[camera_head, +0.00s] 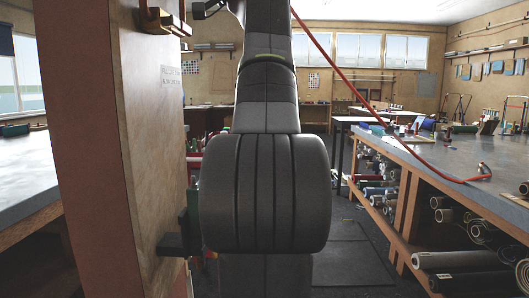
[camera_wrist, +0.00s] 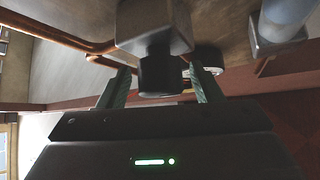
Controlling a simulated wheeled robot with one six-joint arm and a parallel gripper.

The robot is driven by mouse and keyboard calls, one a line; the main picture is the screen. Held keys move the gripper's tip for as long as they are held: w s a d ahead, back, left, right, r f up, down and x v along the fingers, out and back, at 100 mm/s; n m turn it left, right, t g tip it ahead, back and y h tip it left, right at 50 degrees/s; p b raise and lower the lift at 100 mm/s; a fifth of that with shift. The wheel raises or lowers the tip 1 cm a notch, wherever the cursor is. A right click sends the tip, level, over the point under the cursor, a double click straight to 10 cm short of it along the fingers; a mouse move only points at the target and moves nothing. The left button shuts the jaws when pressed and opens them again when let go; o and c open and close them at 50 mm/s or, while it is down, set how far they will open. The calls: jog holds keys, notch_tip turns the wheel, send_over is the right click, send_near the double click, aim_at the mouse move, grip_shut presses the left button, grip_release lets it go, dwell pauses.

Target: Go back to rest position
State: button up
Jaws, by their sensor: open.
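In the wrist view my gripper (camera_wrist: 160,70) has its two green-padded fingers spread apart. A short black cylinder (camera_wrist: 160,76) on a grey block (camera_wrist: 153,25) shows between the fingers; I cannot tell whether they touch it. In the head view my dark arm fills the middle and hides most of the gripper. A green and dark part shows at the arm's left edge, beside a wooden post.
The wooden post (camera_head: 140,130) stands close on the left, with a dark block (camera_head: 170,244) low on it. A workbench (camera_head: 450,160) with rolls (camera_head: 462,259) beneath is at right. Copper pipes (camera_wrist: 60,33) run near the gripper. A red hose (camera_head: 345,78) hangs at right.

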jog(key=shift+f, duration=0.1)
jog(key=b+v, duration=0.5)
jog(key=v, duration=0.8)
jog(key=p+x, duration=0.5)
jog(key=x, duration=0.8)
jog(key=shift+r, duration=0.25)
jog(key=shift+w+a+r+m+p, duration=0.1)
jog(key=shift+m+p, duration=0.2)
jog(key=shift+p, duration=0.25)
jog(key=shift+s+r+m+t+h+p, duration=0.1)
jog(key=shift+s+m+t+h+p, duration=0.1)
jog(key=shift+m+t+h+p, duration=0.6)
jog(key=shift+w+m+h+p, duration=0.1)
jog(key=shift+m+h+p, duration=0.2)
jog(key=shift+m+p, duration=0.55)
jog(key=m+t+h+p, duration=0.1)
jog(key=m+p, duration=0.1)
jog(key=p, duration=0.1)
jog(key=shift+t+h+p, duration=0.3)
jog(key=shift+h, duration=0.1)
jog(key=m+h+p, duration=0.2)
jog(key=m+p, duration=0.1)
jog(key=p, duration=0.3)
